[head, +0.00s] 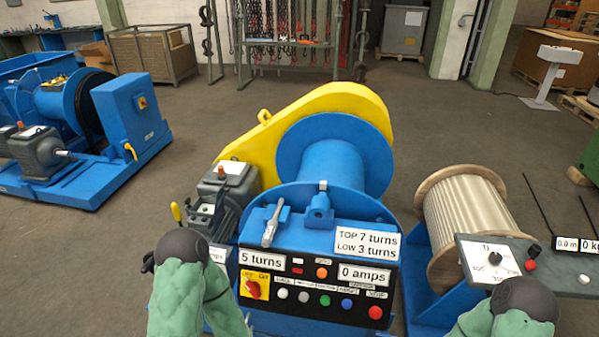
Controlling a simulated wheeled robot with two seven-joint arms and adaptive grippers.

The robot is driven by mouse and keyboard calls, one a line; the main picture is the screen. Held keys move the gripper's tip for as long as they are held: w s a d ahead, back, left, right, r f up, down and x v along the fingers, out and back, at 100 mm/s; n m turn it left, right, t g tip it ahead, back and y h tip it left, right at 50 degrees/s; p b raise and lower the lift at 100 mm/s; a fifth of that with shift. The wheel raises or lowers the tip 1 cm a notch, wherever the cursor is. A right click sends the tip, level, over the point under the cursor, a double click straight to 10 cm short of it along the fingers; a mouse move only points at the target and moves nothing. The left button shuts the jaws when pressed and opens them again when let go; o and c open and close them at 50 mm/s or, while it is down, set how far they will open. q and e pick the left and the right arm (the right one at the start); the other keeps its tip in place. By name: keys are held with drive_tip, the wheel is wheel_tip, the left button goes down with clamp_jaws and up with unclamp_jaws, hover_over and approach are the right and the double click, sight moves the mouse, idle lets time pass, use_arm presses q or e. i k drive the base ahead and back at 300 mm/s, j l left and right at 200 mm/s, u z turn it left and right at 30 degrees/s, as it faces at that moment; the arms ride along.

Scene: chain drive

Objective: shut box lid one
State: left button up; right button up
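No part that I can clearly name as box lid one shows in the head view. The blue winch (325,160) stands in front of me with its blue control panel housing (336,241). The yellow chain guard (352,98) behind the drum looks closed. My green-sleeved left arm shows at the lower left and my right arm at the lower right, both ending in dark rounded joints.
A wooden rope reel (440,200) stands right of the winch. A grey control console (555,272) is in front of it. Another blue machine (115,155) stands at left. Racks with chains (285,40) and a crate (152,55) are behind. The floor between is clear.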

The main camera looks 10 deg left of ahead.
sight(220, 196)
drive_tip(key=l+u, duration=0.1)
drive_tip(key=u, duration=0.25)
drive_tip(key=k+u, duration=0.15)
drive_tip(key=u, duration=0.2)
drive_tip(key=k+u, duration=0.1)
drive_tip(key=u, duration=0.25)
